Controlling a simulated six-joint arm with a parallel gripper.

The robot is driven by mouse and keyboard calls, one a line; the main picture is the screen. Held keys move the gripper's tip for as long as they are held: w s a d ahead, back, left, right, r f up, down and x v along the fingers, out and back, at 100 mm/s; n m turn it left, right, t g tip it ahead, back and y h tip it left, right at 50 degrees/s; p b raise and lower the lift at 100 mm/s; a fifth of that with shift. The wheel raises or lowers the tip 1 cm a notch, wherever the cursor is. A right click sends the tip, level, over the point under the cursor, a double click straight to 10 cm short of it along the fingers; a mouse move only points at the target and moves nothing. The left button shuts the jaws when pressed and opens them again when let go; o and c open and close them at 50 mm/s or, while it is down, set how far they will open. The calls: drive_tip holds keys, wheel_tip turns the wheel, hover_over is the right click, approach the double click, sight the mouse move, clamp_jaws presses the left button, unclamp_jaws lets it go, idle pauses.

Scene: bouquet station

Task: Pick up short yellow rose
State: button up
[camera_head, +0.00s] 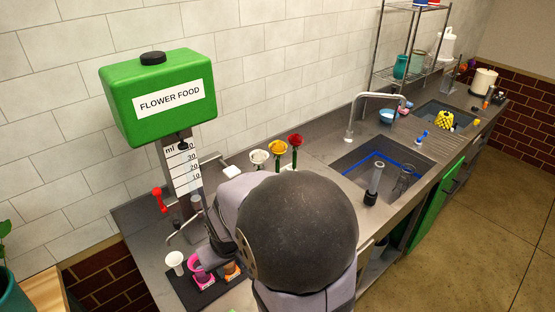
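A yellow rose (278,147) stands upright on the counter near the tiled wall, between a white rose (259,157) on its left and a red rose (295,140) on its right. Its bloom sits lower than the red one and higher than the white one. The lower stems and whatever holds them are mostly hidden behind my arm. My arm fills the middle of the view in front of the flowers. My gripper is not visible; the arm's large dark round joint covers that area.
A green flower food dispenser (160,92) stands left above a dark tray (199,290) with a white cup (175,262) and a pink cup (199,266). A sink (385,160) with a faucet (364,106) lies right of the flowers. A wire shelf (400,45) stands farther back.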

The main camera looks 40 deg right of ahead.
drive_tip(key=w+d+f+m+t+h+b, duration=0.1)
drive_tip(key=w+d+f+t+h+b, duration=0.3)
drive_tip(key=d, duration=0.6)
drive_tip(key=w+d+m+t+y+b, duration=0.1)
drive_tip(key=w+d, duration=0.5)
drive_tip(key=d, duration=0.3)
drive_tip(key=w+d+f+m+t+h+b, duration=0.1)
drive_tip(key=w+d+f+t+h+b, duration=0.2)
drive_tip(key=d, duration=0.7)
drive_tip(key=shift+w+d+r+n+t+y+p, duration=0.2)
drive_tip(key=shift+w+d+r+t, duration=0.5)
drive_tip(key=shift+w+r+t, duration=0.6)
drive_tip(key=shift+w+d+r+n+t+y+p, duration=0.2)
drive_tip(key=shift+w+d+r+t, duration=0.65)
drive_tip(key=shift+r, duration=0.8)
drive_tip(key=shift+w+d+r+n+t+y+p, duration=0.1)
drive_tip(key=shift+w+d+r+t+y, duration=0.2)
drive_tip(key=shift+w+d+r+t, duration=0.6)
drive_tip(key=shift+w+a+r, duration=0.2)
drive_tip(key=shift+w+r, duration=0.25)
drive_tip(key=shift+w, duration=0.1)
drive_tip(key=shift+w+r+p, duration=0.1)
drive_tip(key=shift+w+p, duration=0.45)
drive_tip(key=shift+p+x, duration=1.15)
drive_tip(key=shift+x, duration=0.95)
drive_tip(key=shift+a, duration=0.25)
